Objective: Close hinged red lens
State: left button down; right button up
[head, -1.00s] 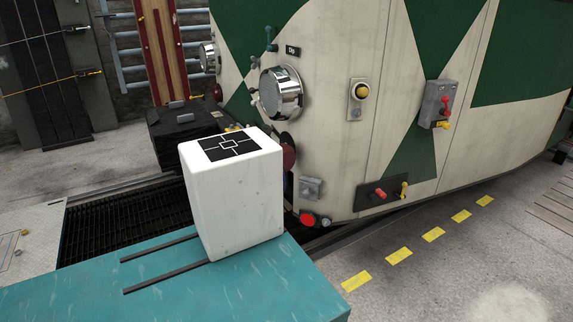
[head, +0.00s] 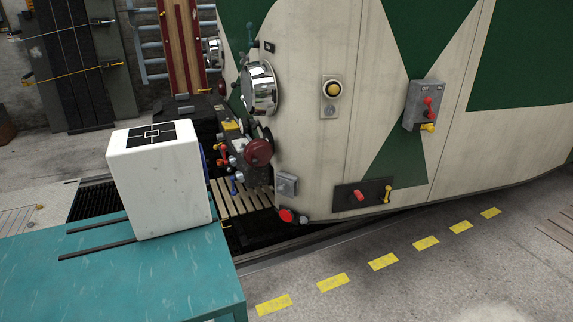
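A dark red round disc (head: 258,151) sits on the tram front below a chrome-rimmed headlamp (head: 259,88). It looks like the hinged red lens, standing away from the lamp, but its hinge cannot be made out. A small bright red round lamp (head: 286,215) is low on the tram near its bottom edge. Whether its cover is separate cannot be told. Neither of my grippers shows in the head view.
A white block (head: 160,190) with a black marked top stands on a teal bench (head: 150,285) at front left. Coloured levers (head: 225,155) are beside the tram front, above an open pit with wooden slats (head: 235,198). Grey floor (head: 420,285) at front right is clear.

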aim_at(258, 152)
jog(key=i+l, duration=0.15)
jog(key=l, duration=0.2)
jog(key=i+l+u, duration=0.1)
jog(key=i+l, duration=0.25)
jog(key=l, duration=0.3)
jog(key=i+l+u, duration=0.1)
jog(key=l, duration=0.25)
jog(key=i+l, duration=0.2)
jog(key=l, duration=0.15)
jog(key=i+l, duration=0.15)
jog(key=l, duration=0.2)
jog(key=u, duration=0.05)
